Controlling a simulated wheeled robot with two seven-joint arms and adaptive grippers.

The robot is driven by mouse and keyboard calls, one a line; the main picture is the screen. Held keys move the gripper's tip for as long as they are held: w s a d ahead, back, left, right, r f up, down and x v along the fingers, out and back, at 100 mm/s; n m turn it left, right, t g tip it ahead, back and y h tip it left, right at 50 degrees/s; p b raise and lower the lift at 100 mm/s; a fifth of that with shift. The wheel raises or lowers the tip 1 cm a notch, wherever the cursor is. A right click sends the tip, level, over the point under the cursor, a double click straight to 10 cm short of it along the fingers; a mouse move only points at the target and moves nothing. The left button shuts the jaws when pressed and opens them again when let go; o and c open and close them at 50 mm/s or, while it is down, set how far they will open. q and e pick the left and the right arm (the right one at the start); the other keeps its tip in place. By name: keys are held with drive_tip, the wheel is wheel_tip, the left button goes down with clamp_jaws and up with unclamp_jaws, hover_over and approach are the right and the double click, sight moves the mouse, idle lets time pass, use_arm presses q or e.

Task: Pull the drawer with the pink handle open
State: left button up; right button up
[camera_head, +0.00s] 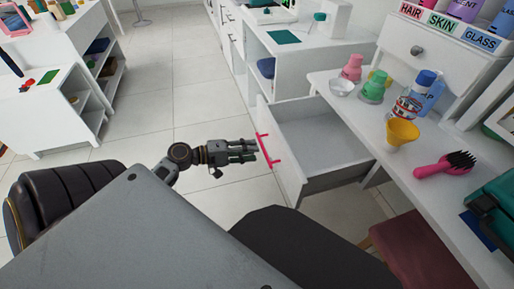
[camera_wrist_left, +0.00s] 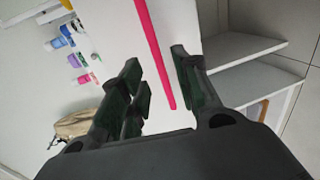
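The white drawer (camera_head: 318,133) stands pulled out from the dresser in the head view, its inside empty and open to view. Its pink handle (camera_head: 267,152) is on the front panel, facing left. My left gripper (camera_head: 256,150) is at the handle, its fingers pointing at the drawer front. In the left wrist view the pink handle (camera_wrist_left: 152,45) runs between the two fingers of the left gripper (camera_wrist_left: 157,65). Gaps show on both sides of the handle, so the fingers are open around it and not closed on it. My right gripper is not in view.
The dresser top (camera_head: 350,108) holds bottles, a yellow cup (camera_head: 402,133) and a pink brush (camera_head: 445,165). A dark red seat (camera_head: 425,255) stands below it. Tiled floor (camera_head: 190,105) left of the drawer is clear.

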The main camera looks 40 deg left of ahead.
use_arm(q)
drive_tip(key=v, duration=0.6)
drive_tip(key=shift+s, duration=0.2)
idle(0.6)
